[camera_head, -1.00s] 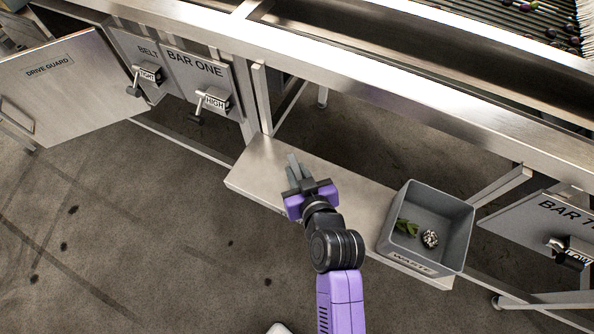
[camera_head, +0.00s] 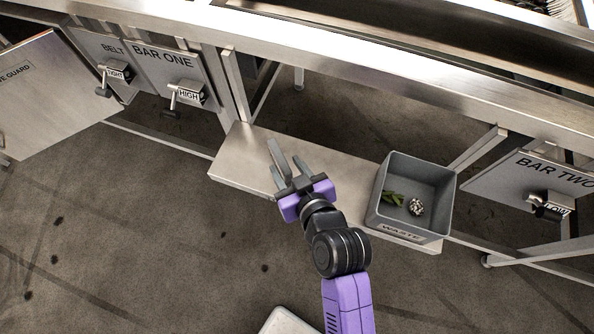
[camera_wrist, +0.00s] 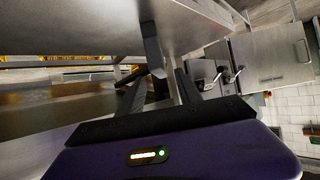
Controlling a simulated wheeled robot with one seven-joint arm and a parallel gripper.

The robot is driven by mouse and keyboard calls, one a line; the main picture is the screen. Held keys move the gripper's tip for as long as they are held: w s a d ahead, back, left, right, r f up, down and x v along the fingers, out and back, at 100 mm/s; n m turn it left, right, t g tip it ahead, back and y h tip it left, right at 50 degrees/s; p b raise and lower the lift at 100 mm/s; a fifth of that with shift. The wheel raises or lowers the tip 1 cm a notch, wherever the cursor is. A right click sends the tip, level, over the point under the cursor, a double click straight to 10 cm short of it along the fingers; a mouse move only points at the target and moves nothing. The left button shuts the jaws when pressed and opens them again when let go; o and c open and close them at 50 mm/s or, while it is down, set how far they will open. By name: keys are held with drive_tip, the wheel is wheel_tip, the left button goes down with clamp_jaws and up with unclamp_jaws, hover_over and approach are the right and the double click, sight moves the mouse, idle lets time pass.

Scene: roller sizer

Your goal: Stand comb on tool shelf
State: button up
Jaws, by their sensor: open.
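In the wrist view the dark fingers of my gripper (camera_wrist: 168,50) also stand apart, with a metal surface close behind the left one. My gripper and arm cover part of the shelf.
A grey waste bin (camera_head: 377,207) with green leaves and a speckled lump inside stands on the shelf's right end. A steel beam (camera_head: 330,72) runs above and behind the shelf. Lever panels BAR ONE (camera_head: 160,75) and BAR TWO (camera_head: 515,185) flank it. Floor in front is clear.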

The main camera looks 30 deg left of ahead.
drive_tip(key=v, duration=0.6)
drive_tip(key=shift+s+d, duration=0.15)
drive_tip(key=s+d+f+m+t+h, duration=0.1)
drive_tip(key=s+d+m+t+h, duration=0.15)
drive_tip(key=d, duration=0.85)
drive_tip(key=s+d+m+t+h, duration=0.2)
drive_tip(key=d+m+t, duration=0.15)
drive_tip(key=d, duration=0.65)
drive_tip(key=s+d+r+m+t+h, duration=0.2)
drive_tip(key=s+d+r+m+h, duration=0.3)
drive_tip(key=s+d+r, duration=0.5)
drive_tip(key=s+d+h, duration=0.1)
drive_tip(key=s+d, duration=0.1)
drive_tip(key=shift+s+d+r+m+t, duration=0.2)
drive_tip(key=shift+s+r+m+t, duration=0.1)
drive_tip(key=shift+t, duration=0.1)
drive_tip(key=shift+a, duration=0.1)
drive_tip(key=shift+c, duration=0.6)
